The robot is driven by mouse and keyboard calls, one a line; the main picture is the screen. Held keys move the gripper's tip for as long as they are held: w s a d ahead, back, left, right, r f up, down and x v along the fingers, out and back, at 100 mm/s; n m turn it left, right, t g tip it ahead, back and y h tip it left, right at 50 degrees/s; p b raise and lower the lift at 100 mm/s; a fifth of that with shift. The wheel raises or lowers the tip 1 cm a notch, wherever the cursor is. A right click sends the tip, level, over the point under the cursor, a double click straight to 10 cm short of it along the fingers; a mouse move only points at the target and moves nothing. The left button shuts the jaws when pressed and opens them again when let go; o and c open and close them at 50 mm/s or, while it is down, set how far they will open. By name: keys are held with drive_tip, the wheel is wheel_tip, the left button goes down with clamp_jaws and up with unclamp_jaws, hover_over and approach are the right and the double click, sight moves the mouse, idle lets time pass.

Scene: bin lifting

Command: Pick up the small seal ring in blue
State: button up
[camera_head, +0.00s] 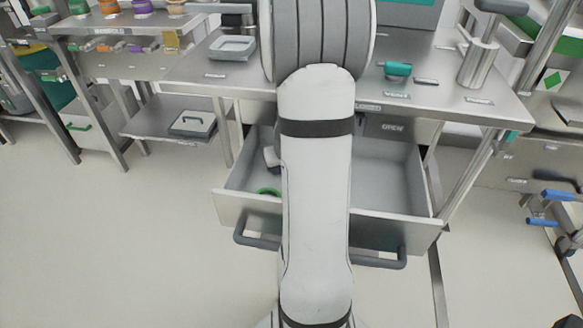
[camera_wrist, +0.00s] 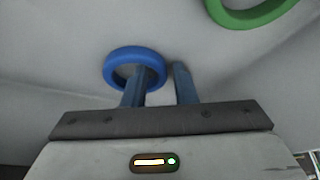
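The small blue seal ring (camera_wrist: 113,72) lies flat on the pale grey floor in the wrist view, just beyond my gripper. My gripper (camera_wrist: 160,70) is open, with a clear gap between its two fingers. The left fingertip overlaps the ring's opening and near rim. The right fingertip stands just outside the ring's right side. The ring's right rim shows between the fingers; I cannot tell whether either finger touches it. In the head view my arm hides the blue ring and most of my gripper.
A larger green ring (camera_wrist: 246,21) lies at the wrist view's upper right; a green ring (camera_head: 267,191) also shows inside the open drawer (camera_head: 385,190). The drawer's walls surround this space. The steel bench (camera_head: 440,85) stands above it, carrying a teal cylinder (camera_head: 397,69).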

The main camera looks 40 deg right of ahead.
clamp_jaws()
drive_tip(key=shift+s+r, duration=0.1)
idle(0.3)
